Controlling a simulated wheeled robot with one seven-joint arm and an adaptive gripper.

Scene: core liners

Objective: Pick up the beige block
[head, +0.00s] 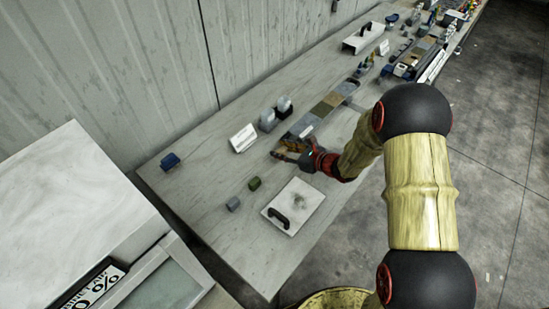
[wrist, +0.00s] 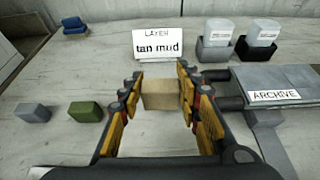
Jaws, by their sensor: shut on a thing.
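The beige block (wrist: 161,94) is between the two fingers of my gripper (wrist: 160,95) in the wrist view, with a finger pressed to each side. My gripper is shut on it. In the head view my gripper (head: 290,150) is over the table, and the block is too small and covered to make out there. The wrist view does not clearly show whether the block touches the table.
A "tan mud" card (wrist: 160,45) stands behind the block. A green block (wrist: 85,111) and a grey block (wrist: 36,112) lie left. A blue block (wrist: 74,26) is farther back. An ARCHIVE tray (wrist: 275,80) is right, with two lidded containers behind. A white board (head: 294,205) lies nearer.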

